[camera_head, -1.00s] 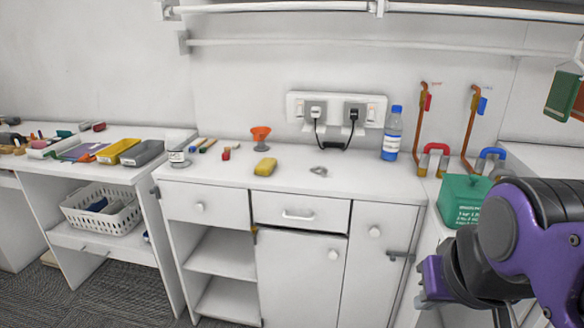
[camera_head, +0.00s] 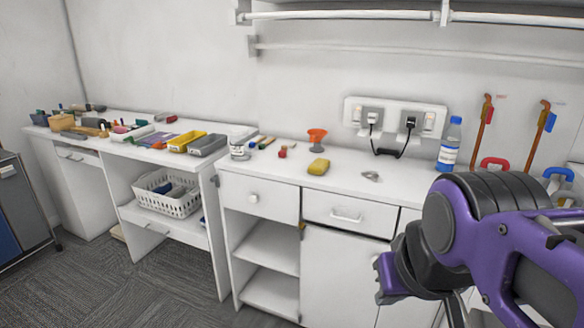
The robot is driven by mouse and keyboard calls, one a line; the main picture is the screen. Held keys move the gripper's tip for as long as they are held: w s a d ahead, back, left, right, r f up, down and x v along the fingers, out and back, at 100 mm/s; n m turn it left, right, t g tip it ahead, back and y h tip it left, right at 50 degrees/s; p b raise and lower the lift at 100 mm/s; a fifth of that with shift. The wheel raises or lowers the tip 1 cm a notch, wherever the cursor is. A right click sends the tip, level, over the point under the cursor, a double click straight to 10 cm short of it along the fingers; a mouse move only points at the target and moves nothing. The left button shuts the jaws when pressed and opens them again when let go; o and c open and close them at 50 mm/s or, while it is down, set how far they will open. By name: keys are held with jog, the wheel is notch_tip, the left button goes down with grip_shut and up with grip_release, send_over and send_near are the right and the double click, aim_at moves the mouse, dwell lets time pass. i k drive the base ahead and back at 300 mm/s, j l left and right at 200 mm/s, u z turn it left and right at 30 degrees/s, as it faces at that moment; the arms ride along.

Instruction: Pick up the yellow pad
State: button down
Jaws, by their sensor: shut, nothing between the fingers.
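The yellow pad (camera_head: 318,167) is a small block lying on the white cabinet top (camera_head: 350,187), near its front edge and in front of an orange funnel-like cup (camera_head: 317,137). It lies apart from the things around it, and nothing holds it. My purple and black arm reaches in from the lower right, with its near links in front of the cabinet's right part. The fingers of my gripper do not show; the lower frame edge cuts off that end of the arm.
A grey metal piece (camera_head: 370,176) lies right of the pad; small red blocks (camera_head: 283,152) lie to its left. A blue-capped bottle (camera_head: 450,144) stands near the wall sockets (camera_head: 390,115). A yellow tray (camera_head: 187,142) sits on the left bench. Carpet floor (camera_head: 165,285) is open at lower left.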

aim_at(319, 167)
jog(key=i+j+z, duration=0.45)
jog(key=i+j, duration=0.3)
jog(key=j, duration=0.15)
